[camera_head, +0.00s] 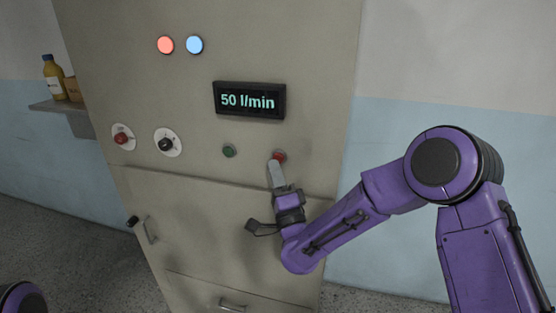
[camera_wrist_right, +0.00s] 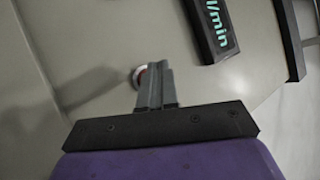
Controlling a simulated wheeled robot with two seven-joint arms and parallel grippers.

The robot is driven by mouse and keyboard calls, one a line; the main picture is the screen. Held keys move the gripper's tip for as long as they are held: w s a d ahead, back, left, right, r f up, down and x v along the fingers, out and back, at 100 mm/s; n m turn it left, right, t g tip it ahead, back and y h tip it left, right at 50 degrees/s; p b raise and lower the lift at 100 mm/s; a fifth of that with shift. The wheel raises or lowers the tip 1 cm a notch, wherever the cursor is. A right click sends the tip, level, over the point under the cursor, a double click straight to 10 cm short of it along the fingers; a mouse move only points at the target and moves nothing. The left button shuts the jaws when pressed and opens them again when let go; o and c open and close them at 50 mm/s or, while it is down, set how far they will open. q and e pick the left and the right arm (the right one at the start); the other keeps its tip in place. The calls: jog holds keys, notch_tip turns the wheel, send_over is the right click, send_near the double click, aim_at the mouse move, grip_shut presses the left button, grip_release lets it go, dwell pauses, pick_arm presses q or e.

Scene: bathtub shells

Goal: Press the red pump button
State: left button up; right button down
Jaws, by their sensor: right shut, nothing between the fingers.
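The red pump button (camera_head: 279,155) sits on the beige cabinet front, below and right of the display. My right gripper (camera_head: 275,163) is shut and empty, and its fingertips are at the button, covering its lower part in the head view. In the right wrist view the shut fingers (camera_wrist_right: 156,75) overlap the button's rim (camera_wrist_right: 138,77), with a bit of red beside them. I cannot tell whether they touch it. My left gripper is not in view.
A green button (camera_head: 229,151) is left of the red one. Two knobs, red (camera_head: 122,138) and black (camera_head: 166,144), are further left. A display (camera_head: 249,100) reads 50 l/min. Red (camera_head: 166,45) and blue (camera_head: 194,44) lamps are above. A shelf (camera_head: 58,106) holds a bottle (camera_head: 53,77).

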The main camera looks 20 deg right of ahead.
jog(key=shift+w+d, duration=0.25)
jog(key=shift+w, duration=0.15)
jog(key=shift+w+d, duration=0.25)
jog(key=shift+w, duration=0.05)
dwell(0.7)
jog(key=shift+s+a+b, duration=0.1)
jog(key=shift+b, duration=0.25)
jog(key=shift+s+a+b, duration=0.35)
jog(key=shift+s+a, duration=0.05)
jog(key=shift+s, duration=0.2)
